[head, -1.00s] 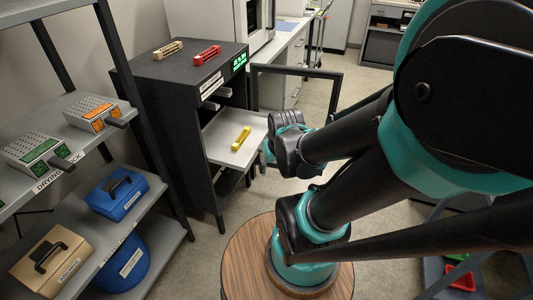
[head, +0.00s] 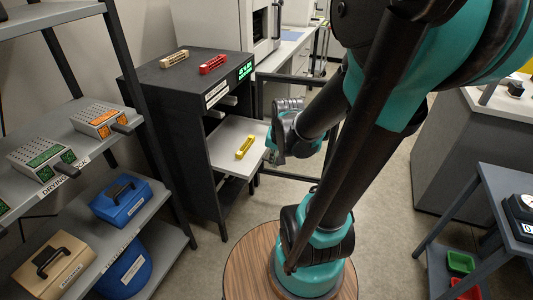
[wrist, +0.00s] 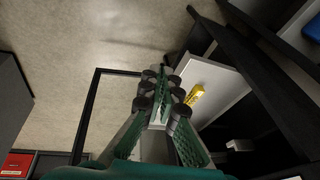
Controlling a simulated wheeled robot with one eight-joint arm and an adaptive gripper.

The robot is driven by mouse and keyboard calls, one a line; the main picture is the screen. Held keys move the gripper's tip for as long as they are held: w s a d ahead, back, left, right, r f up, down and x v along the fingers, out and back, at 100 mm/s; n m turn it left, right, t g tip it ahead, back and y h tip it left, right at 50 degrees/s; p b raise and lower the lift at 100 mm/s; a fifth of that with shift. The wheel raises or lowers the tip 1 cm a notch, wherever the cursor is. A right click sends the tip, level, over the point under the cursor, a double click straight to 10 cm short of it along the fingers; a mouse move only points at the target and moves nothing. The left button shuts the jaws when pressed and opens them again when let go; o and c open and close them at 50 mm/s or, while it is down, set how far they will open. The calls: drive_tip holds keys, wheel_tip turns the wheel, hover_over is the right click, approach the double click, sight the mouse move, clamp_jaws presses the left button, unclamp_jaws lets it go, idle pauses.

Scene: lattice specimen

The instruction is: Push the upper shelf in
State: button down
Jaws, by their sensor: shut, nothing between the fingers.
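The black cabinet (head: 165,90) has an open front and a lit green display. A pale upper shelf (head: 226,160) sticks out of it, with a yellow bar (head: 244,147) lying on top. The shelf (wrist: 222,82) and bar (wrist: 195,95) also show in the wrist view. My gripper (head: 272,145) is beside the shelf's outer right edge in the head view. In the wrist view my gripper (wrist: 163,90) has its fingers together and empty, close to the shelf edge; I cannot tell whether they touch.
The open door frame (head: 298,80) stands right of the cabinet, behind my gripper. A beige bar (head: 174,58) and a red bar (head: 213,64) lie on the cabinet top. A drying rack (head: 90,140) stands at left. A round wooden top (head: 245,265) is under my arm's base.

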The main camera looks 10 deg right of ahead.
drive_tip(key=w+d+m+g, duration=0.1)
drive_tip(key=w+d+m, duration=0.2)
drive_tip(key=w+m, duration=0.65)
drive_tip(key=m+g+y, duration=0.1)
drive_tip(key=m+y, duration=0.1)
drive_tip(key=m, duration=0.8)
approach(264, 158)
drive_tip(key=s+d+r, duration=0.3)
drive_tip(key=d+r, duration=0.1)
drive_tip(key=x, duration=0.3)
drive_tip(key=w+a+x, duration=0.1)
drive_tip(key=x, duration=0.6)
drive_tip(key=shift+w+a+f, duration=0.1)
drive_tip(key=shift+w+a, duration=0.7)
drive_tip(key=shift+a, duration=0.15)
drive_tip(key=shift+a, duration=0.1)
drive_tip(key=w+a, duration=0.2)
drive_tip(key=a, duration=0.1)
drive_tip(key=w+a, duration=0.3)
drive_tip(key=a, duration=0.1)
drive_tip(key=w+a, duration=0.3)
drive_tip(key=a, duration=0.1)
drive_tip(key=shift+w+a, duration=0.2)
